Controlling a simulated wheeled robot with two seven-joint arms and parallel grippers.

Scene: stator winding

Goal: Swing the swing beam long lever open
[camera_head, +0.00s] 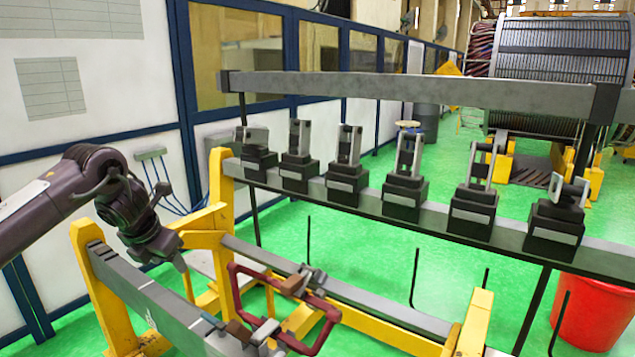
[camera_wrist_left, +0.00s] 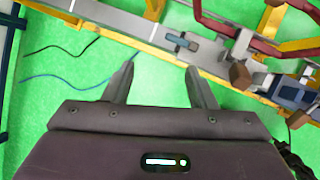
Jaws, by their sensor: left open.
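A long grey swing beam (camera_head: 150,297) lies on a yellow frame, running from the left toward the bottom middle. A small blue-grey lever-like piece (camera_wrist_left: 180,43) sits on the beam in the left wrist view; I cannot tell for sure whether it is the long lever. My left gripper (camera_head: 178,262) is above and beside the beam's far end, pointing down. In the left wrist view the gripper (camera_wrist_left: 158,72) has its two fingers apart with only green floor between them, apart from the beam. My right gripper is not in view.
A red frame (camera_head: 234,290) with brown blocks stands between the near beam and a second grey beam (camera_head: 330,288). Behind, a rack beam (camera_head: 440,222) carries several black clamps. The yellow frame (camera_head: 110,300) stands close to my left arm. A red bucket (camera_head: 590,310) is at right.

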